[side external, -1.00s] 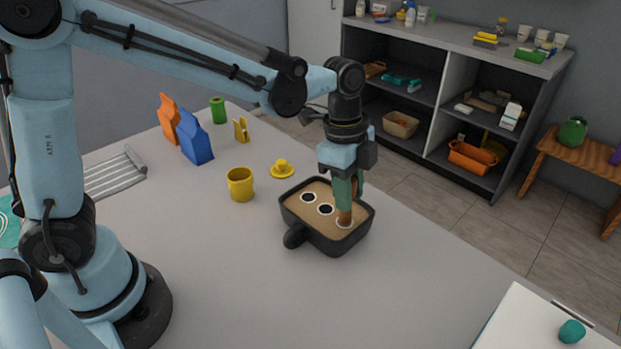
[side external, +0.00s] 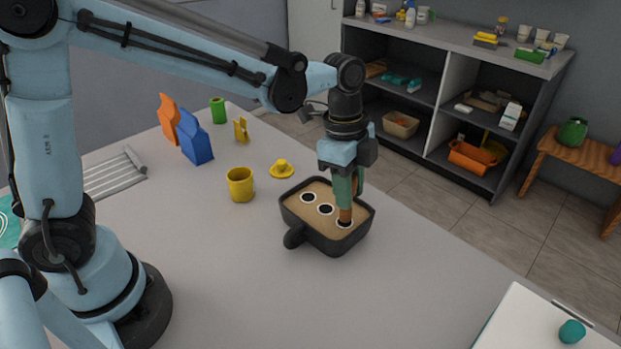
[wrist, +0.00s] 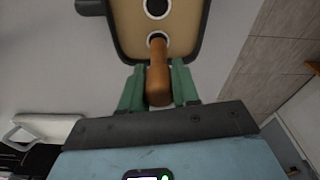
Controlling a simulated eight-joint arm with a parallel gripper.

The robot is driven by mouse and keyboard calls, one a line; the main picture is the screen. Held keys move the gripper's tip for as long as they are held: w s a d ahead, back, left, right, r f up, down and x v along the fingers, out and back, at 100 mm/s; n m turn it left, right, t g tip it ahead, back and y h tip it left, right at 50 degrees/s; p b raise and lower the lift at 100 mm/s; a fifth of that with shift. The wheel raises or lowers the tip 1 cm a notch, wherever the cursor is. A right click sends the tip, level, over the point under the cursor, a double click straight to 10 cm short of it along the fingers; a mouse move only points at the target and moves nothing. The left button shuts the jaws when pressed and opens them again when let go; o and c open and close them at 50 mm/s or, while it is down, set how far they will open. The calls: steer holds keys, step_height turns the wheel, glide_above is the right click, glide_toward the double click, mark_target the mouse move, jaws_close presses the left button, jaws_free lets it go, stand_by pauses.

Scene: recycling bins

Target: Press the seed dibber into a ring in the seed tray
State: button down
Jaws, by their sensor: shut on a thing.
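The seed tray (side external: 322,237) is a dark, handled tray of light brown soil on the table. It has three white rings in a row. Two rings, (side external: 308,197) and (side external: 326,210), are free, with dark round centres. The seed dibber (side external: 345,214) is a brown peg, upright at the third ring (side external: 344,224), nearest the tray's right side. That ring looks dark around the tip. My gripper (side external: 346,187), with green fingers, is shut on the dibber above the tray. In the wrist view the dibber (wrist: 159,78) sits between the fingers, its tip over the ring (wrist: 151,46). The tip's exact depth is unclear.
A yellow mug (side external: 240,186) and a small yellow item on a saucer (side external: 281,169) stand left of the tray. The table in front of the tray is clear.

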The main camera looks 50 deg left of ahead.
steer(key=shift+r, duration=3.2)
